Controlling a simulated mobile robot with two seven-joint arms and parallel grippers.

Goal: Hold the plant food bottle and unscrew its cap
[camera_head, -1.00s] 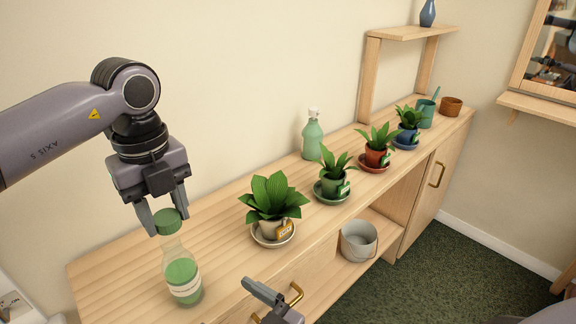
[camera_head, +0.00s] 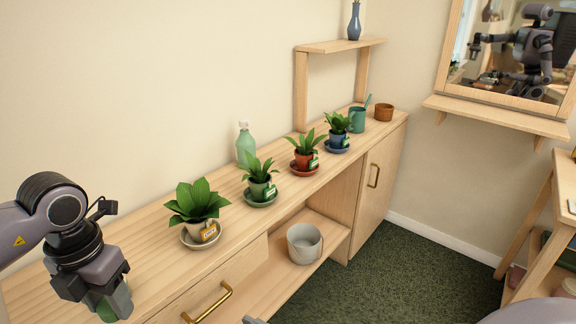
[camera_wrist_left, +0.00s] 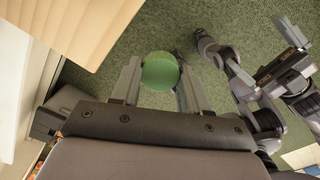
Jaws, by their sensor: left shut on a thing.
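My left gripper (camera_head: 108,306) is low at the left of the head view, at the picture's bottom edge, its fingers closed on the green cap (camera_head: 104,309) of the plant food bottle. In the left wrist view the round green cap (camera_wrist_left: 159,71) sits between both fingers, with carpet around it. The bottle's clear body is not visible now; it is below the head view's edge or behind the cap. A grey tip of my right gripper (camera_head: 253,320) shows at the bottom edge of the head view; its jaws are not clear.
Several potted plants on saucers stand along the wooden cabinet top (camera_head: 150,250), the nearest a pale pot (camera_head: 196,232). A green bottle (camera_head: 246,146) stands at the wall. A grey bucket (camera_head: 304,243) sits on the open shelf. A brass handle (camera_head: 207,302) projects in front. Carpet is clear.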

